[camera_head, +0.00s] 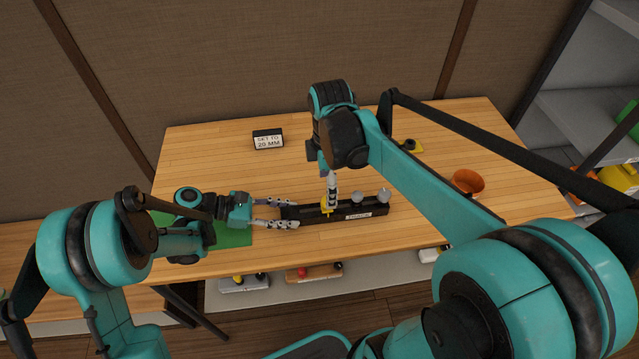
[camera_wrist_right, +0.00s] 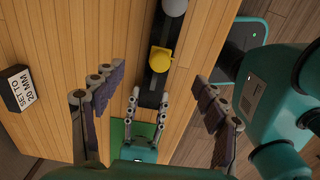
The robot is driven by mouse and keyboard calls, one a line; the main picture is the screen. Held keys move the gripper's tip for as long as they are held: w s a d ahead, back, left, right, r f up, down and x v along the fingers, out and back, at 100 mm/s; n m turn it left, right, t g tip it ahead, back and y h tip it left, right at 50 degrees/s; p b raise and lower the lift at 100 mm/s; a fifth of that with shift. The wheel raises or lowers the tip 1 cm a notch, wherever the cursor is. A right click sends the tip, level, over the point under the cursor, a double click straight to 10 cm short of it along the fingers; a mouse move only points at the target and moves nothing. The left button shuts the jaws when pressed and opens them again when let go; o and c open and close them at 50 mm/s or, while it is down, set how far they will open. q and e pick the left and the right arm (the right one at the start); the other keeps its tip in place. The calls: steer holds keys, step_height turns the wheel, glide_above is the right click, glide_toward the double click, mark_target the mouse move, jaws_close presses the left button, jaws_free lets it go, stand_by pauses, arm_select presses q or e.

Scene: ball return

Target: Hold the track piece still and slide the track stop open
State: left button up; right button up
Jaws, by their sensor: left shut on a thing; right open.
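The track piece (camera_head: 375,210) is a long black bar with a white label on its front side, lying near the front edge of the table. My left gripper (camera_head: 284,214) is shut on its left end. The yellow track stop (camera_wrist_right: 160,58) sits on the track between that end and the grey balls (camera_head: 357,197). It shows partly in the head view (camera_head: 326,211), under my right gripper (camera_head: 331,205). In the right wrist view my right gripper (camera_wrist_right: 159,76) is open, its fingers wide apart on either side of the track, with the stop between and beyond the tips.
A small sign (camera_head: 268,140) reading "SET TO 20 MM" stands at the back left. An orange bowl (camera_head: 467,181) is at the right. A black and yellow item (camera_head: 411,146) lies behind my right arm. A green mat (camera_head: 233,237) lies under my left gripper.

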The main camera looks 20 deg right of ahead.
steer(key=c, duration=0.3)
step_height(320, 180, up, 3)
steer(key=shift+f, duration=5)
steer(key=c, duration=1.1)
